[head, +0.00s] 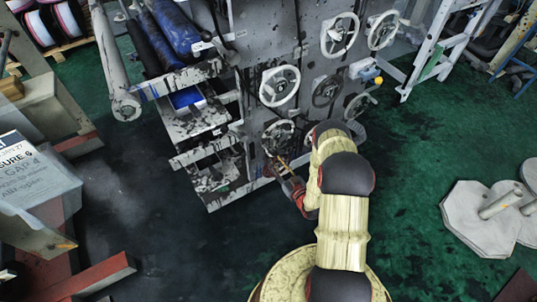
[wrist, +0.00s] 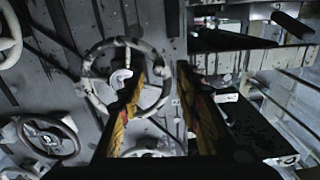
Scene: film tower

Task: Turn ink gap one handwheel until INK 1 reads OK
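Several spoked handwheels sit on the grey machine panel. The lowest left handwheel (head: 280,135) is the one at my gripper (head: 282,163); it shows in the wrist view as a pale, worn ring (wrist: 96,98). In the wrist view my gripper (wrist: 160,70) is open, with its two dark and yellow fingers apart. One finger overlaps the inside of the ring and the other lies just outside its right rim. I cannot tell whether either touches the rim. No label naming ink gap one and no INK 1 reading is legible in either view.
A white handwheel (head: 280,86) is above, with a dark handwheel (head: 327,90) to its right. Open trays (head: 195,122) and rollers (head: 172,28) project left of the panel. A partly legible sign (head: 36,178) stands at left.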

